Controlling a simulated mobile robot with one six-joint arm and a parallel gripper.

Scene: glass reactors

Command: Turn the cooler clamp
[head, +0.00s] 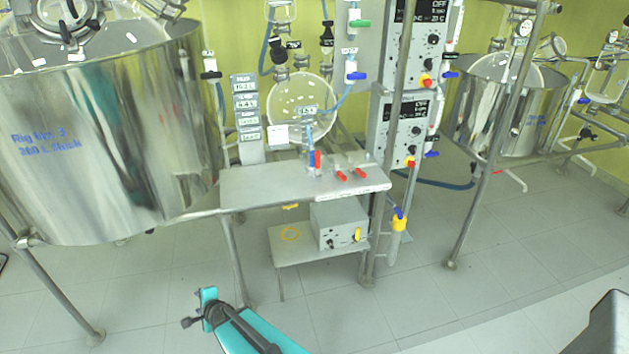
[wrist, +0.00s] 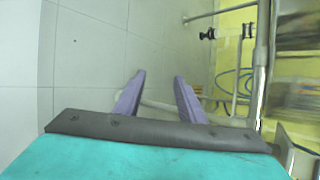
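My gripper (wrist: 159,77) shows in the wrist view as two purple fingers with a clear gap between them and nothing held. It points over the tiled floor. A small dark clamp-like fitting (wrist: 208,34) sits on a rod near the yellow wall, beyond and to the right of the fingers and apart from them. In the head view, dark fittings (head: 280,55) sit above a round glass flask (head: 300,102). I cannot tell which fitting is the cooler clamp. My teal arm shows at the bottom of the head view; its fingers cannot be made out there.
A large steel tank (head: 110,130) stands at the left. A steel bench (head: 260,187) with red-handled valves (head: 361,173) is in the middle, above a low shelf with a grey box (head: 340,222). Control units (head: 405,125) and steel posts stand to its right.

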